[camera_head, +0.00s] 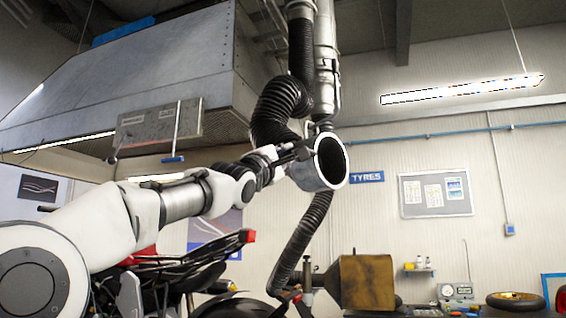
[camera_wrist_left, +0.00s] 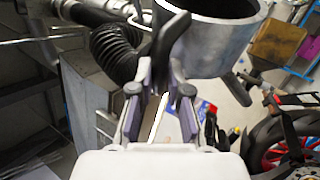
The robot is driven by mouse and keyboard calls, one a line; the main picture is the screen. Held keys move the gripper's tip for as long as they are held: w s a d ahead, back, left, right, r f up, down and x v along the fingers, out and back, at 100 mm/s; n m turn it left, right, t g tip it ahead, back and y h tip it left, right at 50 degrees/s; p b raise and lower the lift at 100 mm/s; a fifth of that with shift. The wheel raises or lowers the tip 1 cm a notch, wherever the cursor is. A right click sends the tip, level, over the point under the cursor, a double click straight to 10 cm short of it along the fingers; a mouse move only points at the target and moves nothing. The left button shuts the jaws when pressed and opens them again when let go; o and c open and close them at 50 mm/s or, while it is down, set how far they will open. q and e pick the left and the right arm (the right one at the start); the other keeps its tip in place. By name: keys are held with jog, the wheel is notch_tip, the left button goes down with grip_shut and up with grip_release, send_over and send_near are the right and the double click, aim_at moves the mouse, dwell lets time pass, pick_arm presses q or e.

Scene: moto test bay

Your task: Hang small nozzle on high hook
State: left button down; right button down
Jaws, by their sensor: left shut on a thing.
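The small nozzle (camera_head: 306,175) is a short grey metal cylinder with a wide open mouth, held in the air near the middle of the head view. It also shows at the top of the left wrist view (camera_wrist_left: 205,52). My left gripper (camera_head: 293,156) is shut on the nozzle's dark bracket (camera_wrist_left: 168,40), on the cylinder's left side. In the head view, a vertical metal pipe (camera_head: 326,60) with fittings hangs directly above the nozzle. I cannot make out the high hook for certain. My right gripper is in neither view.
A black corrugated hose (camera_head: 275,105) hangs just behind my gripper, and its lower length (camera_head: 302,240) runs down below the nozzle. A large metal hood (camera_head: 150,75) fills the upper left. A motorcycle (camera_head: 200,270) stands below my arm. The air right of the nozzle looks clear.

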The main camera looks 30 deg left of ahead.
pick_arm(q)
jog(key=shift+s+d+f+b, duration=0.15)
jog(key=shift+d+f+b, duration=0.1)
jog(key=shift+d+b, duration=0.2)
jog(key=shift+s+d+f+b, duration=0.15)
jog(key=shift+d+f+b, duration=0.1)
jog(key=shift+d+b, duration=0.2)
jog(key=shift+w+f, duration=0.1)
jog(key=c, duration=1)
grip_release()
jog(key=shift+c, duration=0.2)
jog(key=shift+s, duration=0.25)
jog(key=shift+w, duration=0.1)
